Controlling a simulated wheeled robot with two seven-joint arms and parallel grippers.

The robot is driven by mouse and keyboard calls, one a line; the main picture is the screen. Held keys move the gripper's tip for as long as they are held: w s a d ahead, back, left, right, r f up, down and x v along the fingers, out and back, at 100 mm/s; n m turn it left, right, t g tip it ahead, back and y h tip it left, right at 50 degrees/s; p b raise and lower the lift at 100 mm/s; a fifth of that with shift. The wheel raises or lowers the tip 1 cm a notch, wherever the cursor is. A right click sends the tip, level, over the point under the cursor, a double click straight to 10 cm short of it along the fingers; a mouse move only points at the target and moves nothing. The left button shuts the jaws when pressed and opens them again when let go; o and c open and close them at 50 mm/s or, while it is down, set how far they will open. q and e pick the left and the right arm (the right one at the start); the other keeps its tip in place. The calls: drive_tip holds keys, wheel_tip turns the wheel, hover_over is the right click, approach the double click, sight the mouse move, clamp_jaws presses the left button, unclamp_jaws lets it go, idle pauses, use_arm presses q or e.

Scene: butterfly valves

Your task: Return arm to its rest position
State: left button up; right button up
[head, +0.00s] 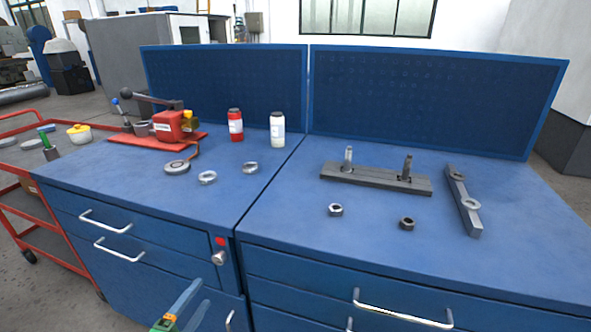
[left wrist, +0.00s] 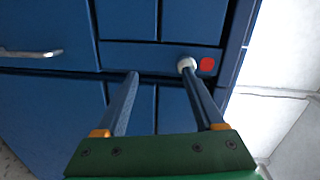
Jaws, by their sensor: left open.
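My left gripper (head: 196,298) is low at the bottom edge of the head view, in front of the blue cabinet's drawers and below the worktop. In the left wrist view its two fingers (left wrist: 160,72) are spread apart with nothing between them. They point toward the blue cabinet front, with a round knob (left wrist: 186,63) and a red spot (left wrist: 207,65) near the right finger's tip. Whether the fingers touch the cabinet cannot be told. My right gripper shows in neither view.
The blue cabinet top (head: 270,195) holds a red device (head: 172,125), a red bottle (head: 235,126), a white bottle (head: 277,129), a grey plate with two upright pins (head: 375,180), a bar (head: 463,204) and loose nuts and rings. Drawer handles (head: 400,311) stick out. A red cart (head: 35,205) stands left.

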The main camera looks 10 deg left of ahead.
use_arm(q)
drive_tip(key=s+d+f+n+g+y+p, duration=0.15)
drive_tip(key=s+f+n+g+p, duration=0.4)
drive_tip(key=f, duration=0.85)
drive_tip(key=s+d+f+n+g, duration=0.3)
drive_tip(key=s+f, duration=0.1)
drive_tip(key=s, duration=0.4)
drive_tip(key=s+d+f+n+g+h+p, duration=0.1)
drive_tip(key=s+d+f+n+g, duration=0.2)
drive_tip(key=s, duration=0.6)
drive_tip(key=s+d+f+n+g+p, duration=0.1)
drive_tip(key=s+d+f+n+g, duration=0.2)
drive_tip(key=s, duration=0.6)
wheel_tip(320, 180, down, 2)
drive_tip(key=shift+d+f+g, duration=0.1)
drive_tip(key=shift+d+g, duration=0.5)
drive_tip(key=shift+g, duration=0.05)
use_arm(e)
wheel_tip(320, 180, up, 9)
